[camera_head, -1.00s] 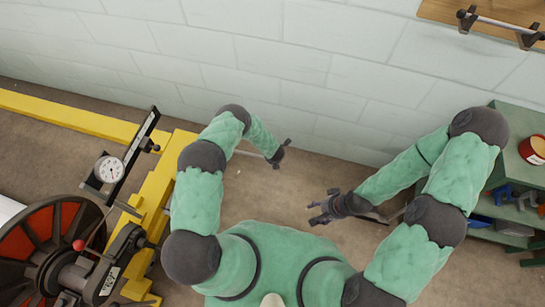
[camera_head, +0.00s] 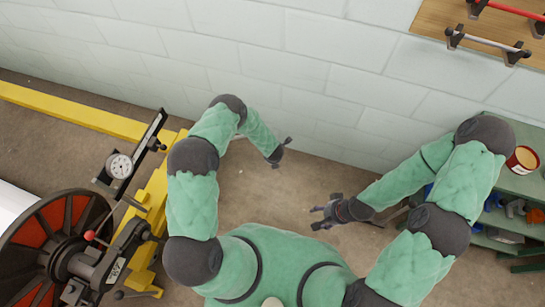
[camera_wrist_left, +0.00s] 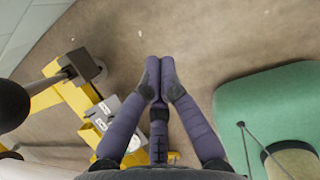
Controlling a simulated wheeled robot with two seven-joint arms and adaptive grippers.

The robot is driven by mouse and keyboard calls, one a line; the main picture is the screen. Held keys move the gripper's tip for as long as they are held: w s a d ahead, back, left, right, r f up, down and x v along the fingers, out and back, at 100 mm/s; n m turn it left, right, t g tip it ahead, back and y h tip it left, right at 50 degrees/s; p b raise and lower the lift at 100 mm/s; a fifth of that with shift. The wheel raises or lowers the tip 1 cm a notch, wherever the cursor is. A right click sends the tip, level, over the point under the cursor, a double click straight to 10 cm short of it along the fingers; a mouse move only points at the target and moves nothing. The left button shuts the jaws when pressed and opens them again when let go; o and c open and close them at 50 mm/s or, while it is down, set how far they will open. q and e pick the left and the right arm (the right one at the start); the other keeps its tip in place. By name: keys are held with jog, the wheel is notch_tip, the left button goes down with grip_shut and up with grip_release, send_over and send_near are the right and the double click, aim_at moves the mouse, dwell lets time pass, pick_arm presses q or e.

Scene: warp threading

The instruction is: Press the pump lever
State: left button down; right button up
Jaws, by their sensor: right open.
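A thin lever with a red ball knob (camera_head: 90,235) rises from dark machinery beside the large red-and-black reel at the left in the head view; I cannot tell for sure that it is the pump lever. A round white dial gauge (camera_head: 119,165) is on a dark bracket above it. My left gripper (camera_head: 281,152) hangs over bare floor, well to the right of the lever. In the left wrist view its fingers (camera_wrist_left: 159,68) meet at the tips with nothing between them. My right gripper (camera_head: 324,215) is open and empty above the floor, farther from the lever.
A yellow frame (camera_head: 80,117) runs along the left, also showing in the left wrist view (camera_wrist_left: 77,98). The reel (camera_head: 40,250) stands at lower left. A pale block wall (camera_head: 300,75) closes the back; middle floor is clear.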

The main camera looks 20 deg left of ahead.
pick_arm(q)
jog(key=shift+p+v, duration=0.3)
jog(key=shift+v, duration=0.9)
